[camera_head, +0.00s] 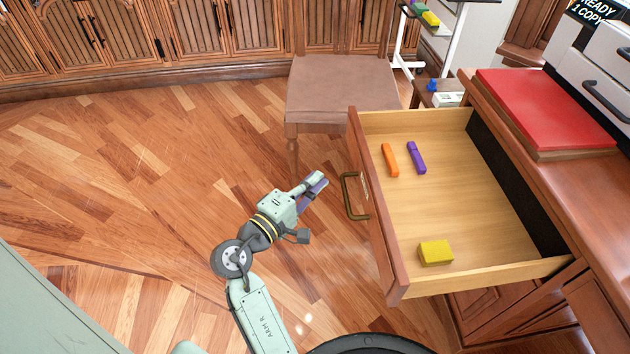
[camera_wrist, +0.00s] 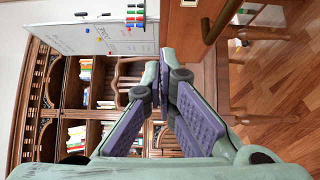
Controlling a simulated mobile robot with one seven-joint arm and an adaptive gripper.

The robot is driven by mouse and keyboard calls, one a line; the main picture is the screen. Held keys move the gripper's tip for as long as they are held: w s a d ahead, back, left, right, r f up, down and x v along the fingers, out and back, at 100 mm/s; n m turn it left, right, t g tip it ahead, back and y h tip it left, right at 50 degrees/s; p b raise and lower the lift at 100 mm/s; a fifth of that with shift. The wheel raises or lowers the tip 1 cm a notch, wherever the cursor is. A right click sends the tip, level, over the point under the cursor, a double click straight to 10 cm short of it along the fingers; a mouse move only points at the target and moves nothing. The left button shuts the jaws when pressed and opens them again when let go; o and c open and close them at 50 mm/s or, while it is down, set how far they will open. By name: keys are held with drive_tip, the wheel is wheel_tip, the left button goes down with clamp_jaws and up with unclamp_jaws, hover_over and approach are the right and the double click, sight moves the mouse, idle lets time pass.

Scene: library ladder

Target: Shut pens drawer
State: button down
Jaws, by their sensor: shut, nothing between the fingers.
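The wooden drawer (camera_head: 430,215) is pulled well out of the desk. Its front panel (camera_head: 376,200) carries a brass handle (camera_head: 349,196) on the outer face. Inside lie an orange marker (camera_head: 390,160), a purple marker (camera_head: 416,158) and a yellow block (camera_head: 435,253). My gripper (camera_head: 318,181) is shut and empty, a little left of the handle in the head view and apart from it. In the wrist view the gripper (camera_wrist: 166,65) points past the drawer front, whose brass handle (camera_wrist: 222,20) shows at upper right.
A chair (camera_head: 342,85) stands just beyond the drawer. The desk top (camera_head: 605,190) with a red book (camera_head: 540,105) is on the right. Wooden cabinets (camera_head: 150,40) line the back. The floor left of my gripper is clear. A whiteboard (camera_wrist: 105,35) shows in the wrist view.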

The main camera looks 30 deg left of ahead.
drive_tip(key=p, duration=0.1)
approach(362, 151)
drive_tip(key=w+a, duration=0.2)
drive_tip(key=a, duration=0.1)
drive_tip(key=w+d, duration=0.2)
drive_tip(key=d, duration=0.1)
drive_tip(key=shift+p, duration=0.4)
drive_tip(key=shift+w+d+f, duration=0.1)
drive_tip(key=shift+w+d, duration=0.1)
drive_tip(key=shift+d, duration=0.2)
